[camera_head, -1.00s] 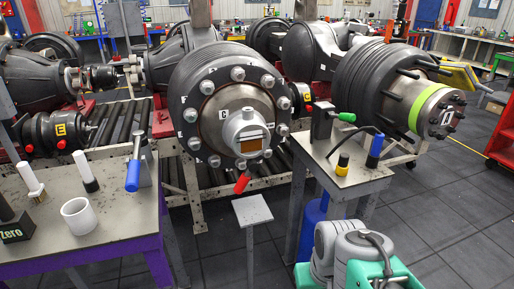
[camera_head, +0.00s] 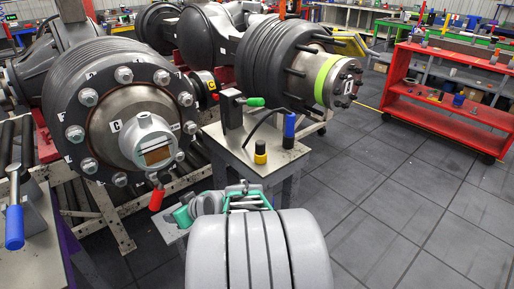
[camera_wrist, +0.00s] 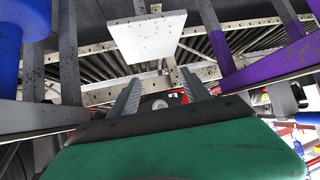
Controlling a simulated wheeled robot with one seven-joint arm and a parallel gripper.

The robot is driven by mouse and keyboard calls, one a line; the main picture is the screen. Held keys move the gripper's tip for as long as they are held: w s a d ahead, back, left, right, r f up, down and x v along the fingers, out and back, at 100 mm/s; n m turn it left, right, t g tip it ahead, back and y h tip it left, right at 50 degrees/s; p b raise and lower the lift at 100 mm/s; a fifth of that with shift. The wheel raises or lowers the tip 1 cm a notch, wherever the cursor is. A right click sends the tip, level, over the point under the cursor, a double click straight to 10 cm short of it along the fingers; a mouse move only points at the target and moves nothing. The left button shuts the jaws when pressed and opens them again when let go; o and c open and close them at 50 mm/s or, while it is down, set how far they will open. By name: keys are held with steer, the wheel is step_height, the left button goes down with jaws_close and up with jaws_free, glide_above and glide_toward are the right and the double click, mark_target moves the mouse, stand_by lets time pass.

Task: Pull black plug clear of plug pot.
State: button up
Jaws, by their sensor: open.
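A small upright cylinder on the right-hand bench has a black top (camera_head: 260,146) and a yellow lower part (camera_head: 260,158). These look like the black plug and plug pot, too small here to show how they fit together. A blue-and-black upright item stands just behind it. My gripper (camera_wrist: 160,92) is open in the wrist view, with two grey fingers apart and nothing between them. It points under a pale plate, and neither plug nor pot shows there. In the head view my teal and grey arm is in front of and below the bench; the fingertips cannot be made out.
A big bolted hub (camera_head: 110,115) with a red-handled tool is left. A small pale stand plate (camera_head: 172,232) is beside my arm. A red cart (camera_head: 445,115) stands right; floor between is clear.

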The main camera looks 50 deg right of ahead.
steer(key=s+d+r+m+t+h, duration=0.1)
steer(key=d+r+m+t+h, duration=0.1)
steer(key=d, duration=0.7)
steer(key=m+t+h, duration=0.2)
steer(key=m+h, duration=0.3)
steer(key=h, duration=0.4)
glide_toward(262, 151)
steer(key=x, duration=0.4)
steer(key=shift+a, duration=0.15)
steer(key=p+x, duration=0.2)
steer(key=x, duration=0.5)
steer(key=shift+w+d+f+p, duration=0.1)
steer(key=shift+w+d+p, duration=0.15)
steer(key=shift+d+p, duration=0.1)
steer(key=shift+a, duration=0.1)
jaws_close()
